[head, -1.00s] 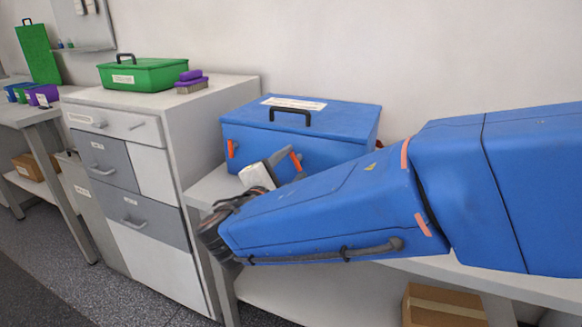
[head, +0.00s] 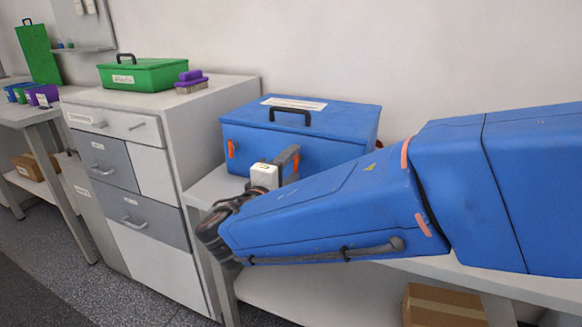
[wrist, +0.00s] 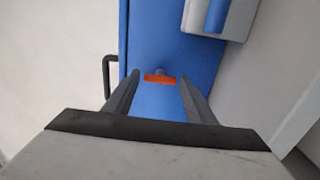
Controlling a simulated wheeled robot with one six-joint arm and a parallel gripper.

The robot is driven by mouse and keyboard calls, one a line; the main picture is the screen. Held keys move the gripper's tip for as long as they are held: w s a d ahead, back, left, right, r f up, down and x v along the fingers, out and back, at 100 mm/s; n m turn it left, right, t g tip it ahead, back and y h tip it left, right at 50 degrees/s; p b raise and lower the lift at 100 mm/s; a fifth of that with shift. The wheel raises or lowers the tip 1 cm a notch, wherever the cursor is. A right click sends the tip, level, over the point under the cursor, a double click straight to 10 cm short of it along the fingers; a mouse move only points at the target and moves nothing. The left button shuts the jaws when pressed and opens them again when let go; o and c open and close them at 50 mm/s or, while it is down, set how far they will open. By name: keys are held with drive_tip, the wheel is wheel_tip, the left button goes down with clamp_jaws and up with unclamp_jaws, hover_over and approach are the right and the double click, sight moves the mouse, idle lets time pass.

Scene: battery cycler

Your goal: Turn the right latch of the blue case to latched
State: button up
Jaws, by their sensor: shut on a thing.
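The blue case (head: 345,118) stands closed on a light bench, with its black handle on the lid. Its left latch (head: 231,148) is orange and upright on the front. The right latch (head: 297,164) is orange, roughly upright in the head view and partly hidden by my gripper. My gripper (head: 292,158) is at the case front, shut on the right latch. In the wrist view the orange latch (wrist: 160,78) lies crosswise between the two finger ends, against the blue face (wrist: 165,45).
A grey-white item with a blue part (wrist: 220,18) is close by in the wrist view. A drawer cabinet (head: 225,110) with a green case (head: 150,75) stands left of the bench. A cardboard box (head: 443,306) is below. My arm hides much of the bench top.

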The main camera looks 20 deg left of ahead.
drive_tip(key=shift+f, duration=0.1)
drive_tip(key=o, duration=1)
drive_tip(key=shift+o, duration=0.2)
drive_tip(key=shift+s, duration=0.1)
drive_tip(key=s+a, duration=0.1)
drive_tip(key=s, duration=1.6)
drive_tip(key=shift+a, duration=0.2)
drive_tip(key=shift+s, duration=0.1)
